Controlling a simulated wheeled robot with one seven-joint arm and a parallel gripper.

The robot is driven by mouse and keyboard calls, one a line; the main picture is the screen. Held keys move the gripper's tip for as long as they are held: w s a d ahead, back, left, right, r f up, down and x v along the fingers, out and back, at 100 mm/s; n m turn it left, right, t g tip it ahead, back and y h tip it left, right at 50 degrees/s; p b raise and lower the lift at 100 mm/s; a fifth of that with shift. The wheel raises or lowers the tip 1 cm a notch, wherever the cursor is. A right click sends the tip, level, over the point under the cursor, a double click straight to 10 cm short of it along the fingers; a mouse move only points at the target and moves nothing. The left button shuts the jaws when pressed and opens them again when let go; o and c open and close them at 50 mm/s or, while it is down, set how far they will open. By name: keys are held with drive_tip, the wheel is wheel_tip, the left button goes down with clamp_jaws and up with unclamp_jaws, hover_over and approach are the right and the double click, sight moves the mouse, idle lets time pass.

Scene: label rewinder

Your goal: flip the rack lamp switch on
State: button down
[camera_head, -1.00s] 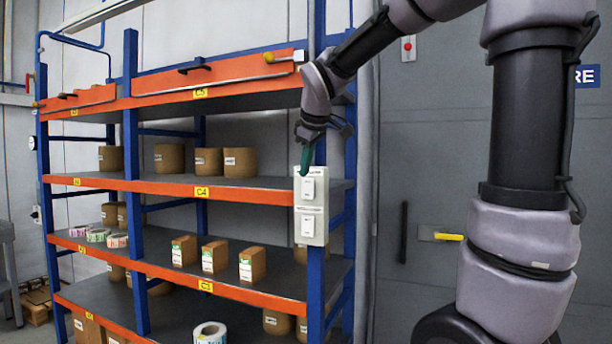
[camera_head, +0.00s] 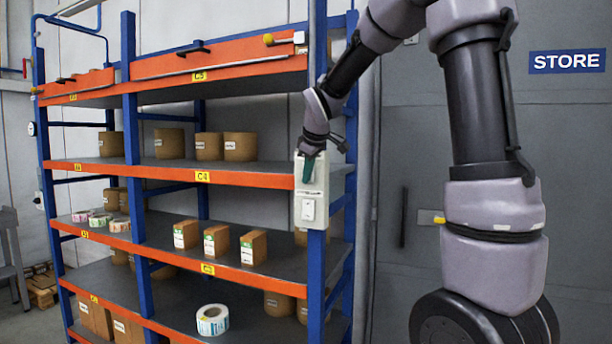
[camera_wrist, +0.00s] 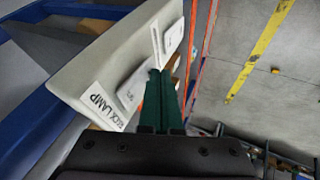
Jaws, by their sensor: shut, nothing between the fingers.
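A pale switch box (camera_head: 321,196) is fixed to the front blue post of the rack. Its lower rocker (camera_head: 308,210) shows in the head view; my gripper covers the upper part. In the wrist view the box (camera_wrist: 85,72) carries a "RACK LAMP" label (camera_wrist: 102,107) beside the nearer rocker (camera_wrist: 133,88). A second rocker (camera_wrist: 173,37) lies further along the box. My gripper (camera_head: 308,173) is shut and empty, its green fingers pointing down at the upper part of the box. The fingertips (camera_wrist: 154,72) appear beside the nearer rocker; I cannot tell whether they touch it.
The blue and orange rack (camera_head: 150,172) fills the left, with cartons (camera_head: 253,248) and a label roll (camera_head: 212,319) on its shelves. A grey wall with a "STORE" sign (camera_head: 567,62) stands to the right. Open floor (camera_wrist: 285,70) shows in the wrist view.

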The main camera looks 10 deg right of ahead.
drive_tip(key=shift+d, duration=0.1)
drive_tip(key=shift+w+f, duration=0.1)
drive_tip(key=shift+w, duration=0.1)
drive_tip(key=shift+d+r, duration=0.1)
drive_tip(key=shift+r, duration=0.75)
